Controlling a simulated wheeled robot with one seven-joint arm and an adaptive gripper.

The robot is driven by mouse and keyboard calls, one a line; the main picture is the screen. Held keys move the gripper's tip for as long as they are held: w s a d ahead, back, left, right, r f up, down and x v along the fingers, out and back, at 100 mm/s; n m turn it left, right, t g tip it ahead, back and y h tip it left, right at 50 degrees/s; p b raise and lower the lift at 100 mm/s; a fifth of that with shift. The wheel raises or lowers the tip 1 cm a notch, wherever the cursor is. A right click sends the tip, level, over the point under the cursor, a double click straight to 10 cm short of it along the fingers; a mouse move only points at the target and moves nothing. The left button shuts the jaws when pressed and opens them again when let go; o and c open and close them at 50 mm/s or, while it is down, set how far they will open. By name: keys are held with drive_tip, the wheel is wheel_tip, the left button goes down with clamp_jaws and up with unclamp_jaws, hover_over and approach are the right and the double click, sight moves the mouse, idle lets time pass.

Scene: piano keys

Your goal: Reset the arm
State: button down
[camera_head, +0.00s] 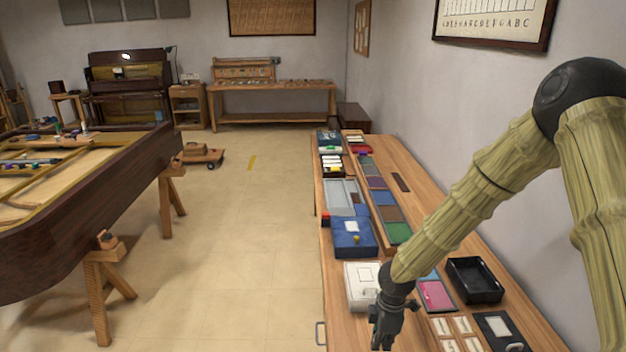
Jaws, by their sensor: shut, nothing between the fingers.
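My gripper (384,338) hangs at the bottom of the camera_head view, at the end of my bamboo-patterned arm. It points down near the left edge of the long wooden bench (537,326). Its fingers are shut and hold nothing. The fingertips lie close to the bottom edge of the picture. My arm comes in from the right and slopes down to the left over the bench. A white box (360,285) lies just behind the gripper and is partly hidden by it.
The bench bears a blue box (353,238), a black tray (474,280), a pink panel (436,295) and several small cards (452,325). Open floor (245,245) lies left of the bench. A piano body (85,215) on trestles stands far left. A wall is right.

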drive_tip(key=f, duration=0.1)
drive_tip(key=s+f, duration=0.1)
drive_tip(key=a+f+m, duration=0.1)
drive_tip(key=shift+s+f+g+y, duration=0.2)
drive_tip(key=shift+f+g+y, duration=0.1)
drive_tip(key=s+a+f+m+y+b, duration=0.2)
drive_tip(key=s+f+m+b, duration=0.2)
drive_tip(key=s+f+m, duration=0.8)
drive_tip(key=s+d+f+m+h+b, duration=0.1)
drive_tip(key=s+d+f, duration=0.1)
drive_tip(key=s, duration=0.4)
drive_tip(key=s+d+f+m+h+b, duration=0.1)
drive_tip(key=s+d+f+m, duration=0.1)
drive_tip(key=s, duration=0.5)
drive_tip(key=s+d+f+m+h+b, duration=0.1)
drive_tip(key=s+d+f+b, duration=0.1)
drive_tip(key=s+f, duration=0.3)
drive_tip(key=shift+s+d+f+m+t, duration=0.15)
drive_tip(key=shift+s+d+m+t, duration=0.25)
drive_tip(key=shift+s+d, duration=0.65)
drive_tip(key=shift+s+a, duration=0.1)
drive_tip(key=shift+a, duration=0.05)
